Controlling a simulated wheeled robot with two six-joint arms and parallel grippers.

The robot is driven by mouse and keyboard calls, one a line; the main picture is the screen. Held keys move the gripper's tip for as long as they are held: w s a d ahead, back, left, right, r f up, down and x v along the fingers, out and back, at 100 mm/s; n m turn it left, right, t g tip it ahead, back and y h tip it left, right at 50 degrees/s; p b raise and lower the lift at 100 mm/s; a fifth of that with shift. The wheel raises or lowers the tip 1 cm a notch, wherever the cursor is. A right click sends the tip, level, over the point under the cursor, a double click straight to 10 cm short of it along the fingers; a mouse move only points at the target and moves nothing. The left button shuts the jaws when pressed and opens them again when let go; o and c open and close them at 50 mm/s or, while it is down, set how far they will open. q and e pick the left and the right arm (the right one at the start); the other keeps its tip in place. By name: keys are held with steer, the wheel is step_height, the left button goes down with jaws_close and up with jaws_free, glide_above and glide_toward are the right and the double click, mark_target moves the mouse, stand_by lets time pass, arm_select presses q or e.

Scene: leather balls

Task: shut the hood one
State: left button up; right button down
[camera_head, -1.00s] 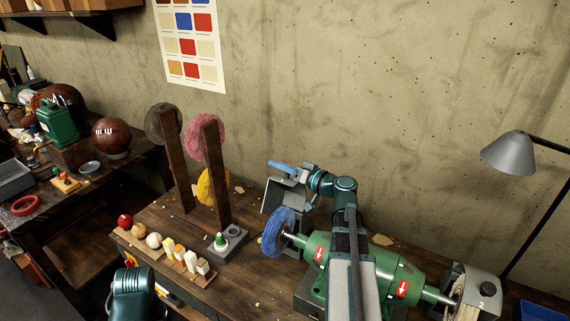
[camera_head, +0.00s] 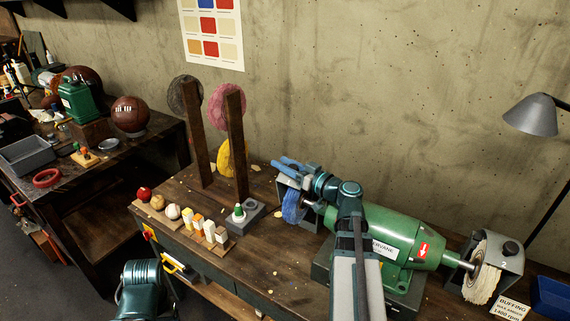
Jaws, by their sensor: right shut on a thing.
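The green buffing machine (camera_head: 395,236) stands on the workbench with a wheel at each end. Hood one, a grey metal guard (camera_head: 289,185), is at its left end and sits down over the blue wheel (camera_head: 292,206), whose lower part still shows. My right gripper (camera_head: 285,166) is shut at the top of hood one, and its blue fingers lie along the hood's upper edge. The exact grip point is small and partly hidden. My right arm crosses in front of the machine. My left gripper is out of view; only a link of my left arm shows at lower left.
Hood two (camera_head: 502,254), marked 2, is at the right end, with a pale wheel (camera_head: 484,271). Two wooden posts (camera_head: 237,145) with coloured discs stand left of hood one. Several balls and small blocks (camera_head: 194,221) line the bench's front left. A lamp (camera_head: 534,113) overhangs at right.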

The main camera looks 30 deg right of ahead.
steer(key=shift+s+a+f, duration=0.15)
steer(key=shift+a+f, duration=0.05)
steer(key=shift+a, duration=0.05)
steer(key=c, duration=0.5)
jaws_free()
steer(key=shift+v, duration=3.75)
steer(key=shift+r, duration=0.1)
